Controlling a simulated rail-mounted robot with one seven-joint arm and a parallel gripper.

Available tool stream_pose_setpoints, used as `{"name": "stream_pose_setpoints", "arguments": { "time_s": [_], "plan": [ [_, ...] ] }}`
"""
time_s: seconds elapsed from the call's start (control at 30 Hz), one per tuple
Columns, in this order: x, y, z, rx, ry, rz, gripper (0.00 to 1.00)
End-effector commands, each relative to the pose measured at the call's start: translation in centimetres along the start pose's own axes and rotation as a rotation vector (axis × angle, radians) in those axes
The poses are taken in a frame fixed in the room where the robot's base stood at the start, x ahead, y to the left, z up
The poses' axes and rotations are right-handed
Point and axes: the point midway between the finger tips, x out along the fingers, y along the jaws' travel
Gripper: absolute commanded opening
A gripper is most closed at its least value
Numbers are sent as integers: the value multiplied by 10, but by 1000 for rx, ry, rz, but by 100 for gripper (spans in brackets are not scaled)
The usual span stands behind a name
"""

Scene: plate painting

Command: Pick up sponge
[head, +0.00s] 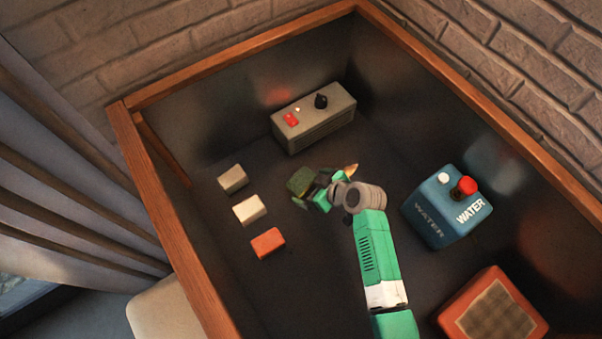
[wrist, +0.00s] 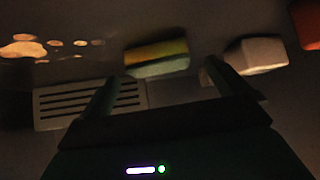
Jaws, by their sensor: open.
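The sponge (wrist: 157,58), striped yellow and green, lies ahead of my gripper in the wrist view, beyond the gap between the fingers and apart from them. In the head view I cannot tell it for certain among the small blocks left of my gripper. My gripper (head: 300,188) is open and low over the middle of the dark box floor. In the wrist view its two dark fingers (wrist: 163,80) stand apart with nothing between them.
A pale block (head: 250,210) and an orange block (head: 267,243) lie left of my gripper. A grey box with a black knob (head: 315,118) stands behind. A blue water box (head: 440,215) and a red mesh-topped box (head: 455,300) stand right. A wooden rim (head: 165,220) surrounds the area.

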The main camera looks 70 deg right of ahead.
Motion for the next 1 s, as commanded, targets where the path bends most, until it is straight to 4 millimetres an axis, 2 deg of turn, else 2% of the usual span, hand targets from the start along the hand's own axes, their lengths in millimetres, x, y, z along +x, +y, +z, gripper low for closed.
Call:
{"name": "stream_pose_setpoints", "arguments": {
  "time_s": [0.23, 0.33, 0.53, 0.57, 0.7, 0.77, 1.0],
  "plan": [
    [43, 5, -5, 0, 1, 0, 100],
    [50, 4, -7, 0, 0, 0, 100],
    [50, 4, -8, 0, 1, 0, 100],
    [50, 4, -8, 0, 1, 0, 98],
    [50, 4, -8, 0, 1, 0, 71],
    [50, 4, -8, 0, 1, 0, 60],
    [50, 4, -8, 0, 0, 0, 60]
  ]
}}
